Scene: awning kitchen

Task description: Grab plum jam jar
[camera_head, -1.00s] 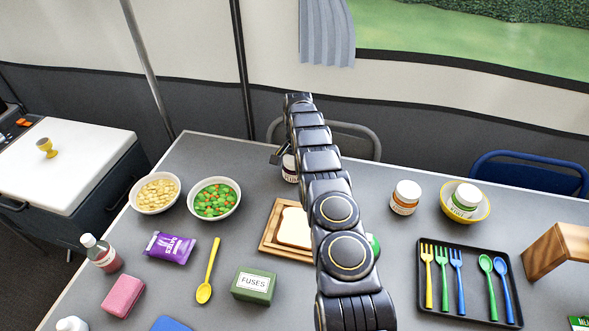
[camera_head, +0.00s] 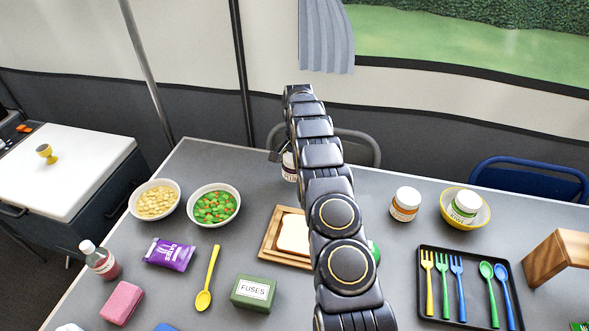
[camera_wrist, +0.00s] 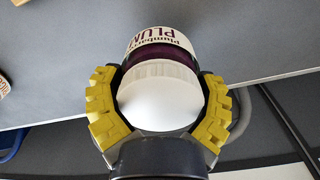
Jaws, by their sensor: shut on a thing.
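The plum jam jar (camera_wrist: 160,52) has a white lid, dark purple contents and a white label reading "PLUM". In the wrist view it sits between the two yellow ridged fingers of my gripper (camera_wrist: 160,104), which are shut on it from both sides. In the head view the jar (camera_head: 289,167) shows only partly, at the far edge of the table, just left of my arm. My arm hides most of my gripper there. I cannot tell whether the jar still touches the table.
Bread on a wooden board (camera_head: 270,238) lies nearer on the grey table. Bowls of beige pieces (camera_head: 156,199) and vegetables (camera_head: 214,204) stand left. An orange-labelled jar (camera_head: 405,204), a yellow bowl (camera_head: 484,217) holding a green-labelled jar, and a black cutlery tray (camera_head: 470,318) stand right. Chairs stand behind.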

